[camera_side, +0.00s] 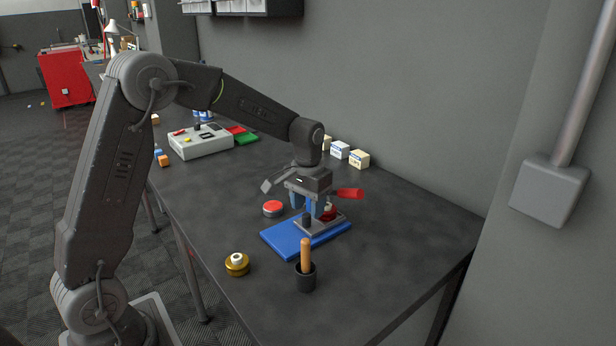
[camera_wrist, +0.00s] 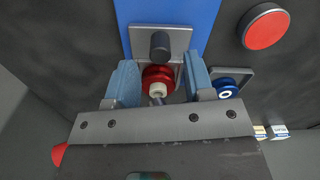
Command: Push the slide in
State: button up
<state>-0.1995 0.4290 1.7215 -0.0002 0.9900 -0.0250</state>
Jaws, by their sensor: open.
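A grey metal plate (camera_side: 335,217) lies on a blue board (camera_side: 275,239), with an upright dark knob (camera_side: 307,220) on it. The knob (camera_wrist: 160,44) also shows in the wrist view, just ahead of my fingertips. A red round part (camera_wrist: 155,75) with a pale centre sits beside the knob, between my fingers in that view. I cannot tell which of these parts is the slide. My gripper (camera_side: 308,208) points down over the plate, its two blue fingers (camera_wrist: 161,68) apart. Nothing is visibly held, and contact with the parts cannot be made out.
A red-topped button (camera_side: 272,207) stands left of the board. A brass-coloured round piece (camera_side: 237,264) and a black cup with a wooden handle (camera_side: 305,275) stand in front. A grey box (camera_side: 202,142) and small cartons (camera_side: 359,159) are behind. The table's right side is clear.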

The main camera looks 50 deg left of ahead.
notch_tip(320, 180, up, 11)
jog(key=shift+r, duration=0.2)
dwell(0.3)
jog(key=s+d+r+m+t, duration=0.1)
jog(key=s+d+r+t, duration=0.15)
jog(key=s, duration=0.45)
jog(key=s+d+r+t, duration=0.1)
jog(key=s+d+r, duration=0.1)
jog(key=s+d, duration=0.3)
jog(key=s+d+f+m+t, duration=0.1)
jog(key=s+f, duration=0.3)
jog(key=s, duration=0.8)
jog(key=shift+d+f+m+t, duration=0.2)
jog(key=shift+m+t, duration=0.1)
jog(key=shift+t, duration=0.25)
